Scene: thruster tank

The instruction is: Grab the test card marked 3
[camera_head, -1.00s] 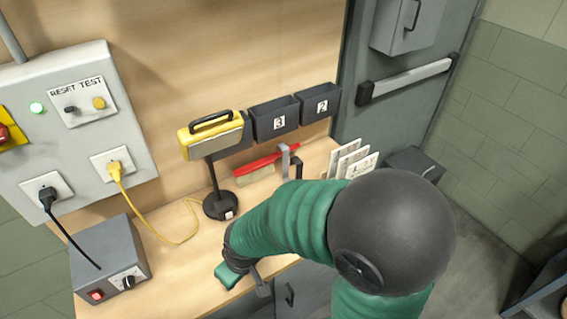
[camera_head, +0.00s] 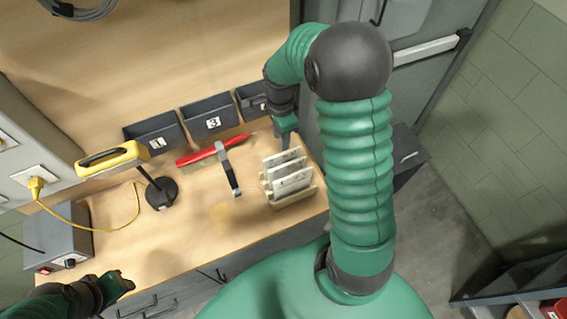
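Several white test cards (camera_head: 288,177) stand upright in a light wooden rack (camera_head: 298,199) on the right part of the workbench. Their marks are too small to read, so I cannot tell which card is 3. My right gripper (camera_head: 286,138) points down just behind the rack, close to the rear card; I cannot tell whether it touches. Its fingers are too small and dark to show whether they are open. My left gripper (camera_head: 118,284) is low at the left, over the bench's front edge, away from the cards, its fingers unclear.
Dark wall bins marked 1 (camera_head: 156,138), 3 (camera_head: 212,118) and a partly hidden one (camera_head: 252,100) line the bench's back. The front middle is clear.

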